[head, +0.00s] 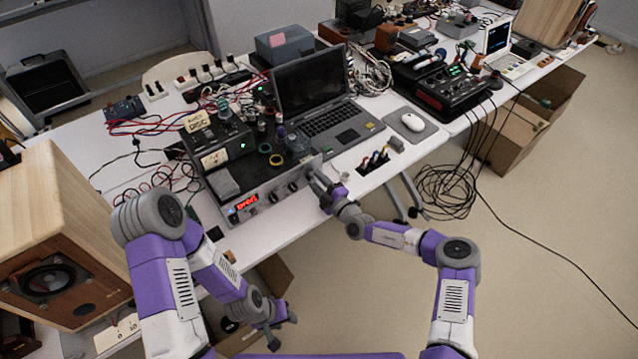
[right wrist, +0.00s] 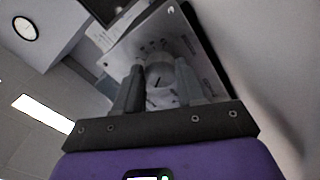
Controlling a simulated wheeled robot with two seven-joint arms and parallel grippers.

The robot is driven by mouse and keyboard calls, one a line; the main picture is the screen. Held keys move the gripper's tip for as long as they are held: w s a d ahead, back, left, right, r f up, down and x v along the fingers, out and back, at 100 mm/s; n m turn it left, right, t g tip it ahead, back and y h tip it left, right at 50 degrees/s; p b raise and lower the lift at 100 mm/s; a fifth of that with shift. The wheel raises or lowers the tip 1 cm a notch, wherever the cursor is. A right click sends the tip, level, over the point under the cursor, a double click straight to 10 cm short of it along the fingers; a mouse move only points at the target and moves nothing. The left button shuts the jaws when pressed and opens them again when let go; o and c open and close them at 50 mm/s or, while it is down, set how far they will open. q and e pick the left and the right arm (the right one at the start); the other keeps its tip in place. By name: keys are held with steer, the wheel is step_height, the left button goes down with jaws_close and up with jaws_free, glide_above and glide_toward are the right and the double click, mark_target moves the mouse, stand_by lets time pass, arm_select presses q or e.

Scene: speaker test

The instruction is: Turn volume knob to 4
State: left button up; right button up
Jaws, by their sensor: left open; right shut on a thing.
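The silver-fronted device (head: 268,198) with a red lit display (head: 247,203) stands at the front edge of the table. Dark knobs sit along the middle of its panel. My right gripper (head: 318,187) is at the right end of this panel. In the right wrist view, my right gripper (right wrist: 158,88) is shut on a round, light grey knob (right wrist: 160,73), one finger on each side. A short dark mark shows on its face. The scale numbers around it are too small to read. My left gripper (head: 281,330) is open and empty, low in front of the table.
A laptop (head: 312,90) stands behind the device, with a mouse (head: 413,122) on a pad to its right. A wooden speaker (head: 60,215) is at the left. Cables lie on the table and hang to the floor at right.

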steer(key=shift+m, duration=0.6)
steer(key=o, duration=1.1)
steer(key=shift+c, duration=0.2)
steer(key=p+v, duration=0.1)
steer(key=v, duration=0.5)
steer(key=shift+s+d+p, duration=0.2)
steer(key=shift+s+p, duration=0.05)
steer(key=shift+p, duration=0.1)
steer(key=shift+s+d, duration=0.25)
steer(key=shift+s, duration=0.15)
